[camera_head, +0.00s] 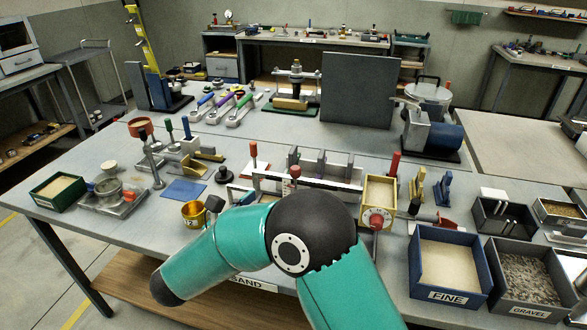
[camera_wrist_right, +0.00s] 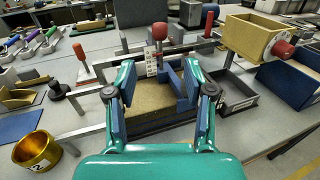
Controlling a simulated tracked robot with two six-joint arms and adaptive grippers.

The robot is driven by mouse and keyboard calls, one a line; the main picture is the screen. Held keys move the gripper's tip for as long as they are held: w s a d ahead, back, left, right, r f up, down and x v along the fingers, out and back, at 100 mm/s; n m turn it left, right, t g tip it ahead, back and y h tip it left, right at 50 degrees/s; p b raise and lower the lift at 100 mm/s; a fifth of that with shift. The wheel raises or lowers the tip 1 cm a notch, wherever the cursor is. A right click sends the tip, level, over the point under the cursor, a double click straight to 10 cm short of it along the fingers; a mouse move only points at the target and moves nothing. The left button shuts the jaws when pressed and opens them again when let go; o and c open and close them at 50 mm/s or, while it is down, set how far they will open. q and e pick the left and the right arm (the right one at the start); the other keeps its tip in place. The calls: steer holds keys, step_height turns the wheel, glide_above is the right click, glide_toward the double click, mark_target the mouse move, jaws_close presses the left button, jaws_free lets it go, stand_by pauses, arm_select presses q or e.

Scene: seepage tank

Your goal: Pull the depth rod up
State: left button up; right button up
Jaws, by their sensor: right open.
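The depth rod, with a red knob (camera_wrist_right: 159,32) on top, stands upright at the tank in the right wrist view. A pale marked strip shows below the knob. In the head view its red knob (camera_head: 295,171) shows just above my right arm. The tank holds brown sand (camera_wrist_right: 150,98) and a blue upright plate. My right gripper (camera_wrist_right: 158,68) is open and empty, its fingers spread over the tank, with the knob beyond and between the fingertips. In the head view my arm hides most of this gripper and the tank front. My left gripper is out of view.
A wooden box with a red dial (camera_head: 376,217) stands right of the tank. A gold cup (camera_head: 194,214) and blue mat (camera_head: 184,190) lie left. FINE (camera_head: 447,264) and GRAVEL (camera_head: 527,277) bins fill the right front. A grey panel (camera_head: 358,90) stands behind.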

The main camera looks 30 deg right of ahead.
mark_target(292, 174)
steer(key=p+x, duration=0.2)
steer(key=x, duration=1.2)
steer(key=shift+w+d+f+p, duration=0.1)
steer(key=shift+w+d+p, duration=0.05)
steer(key=shift+d+p, duration=0.2)
steer(key=shift+a, duration=0.1)
steer(key=shift+c, duration=0.4)
jaws_close()
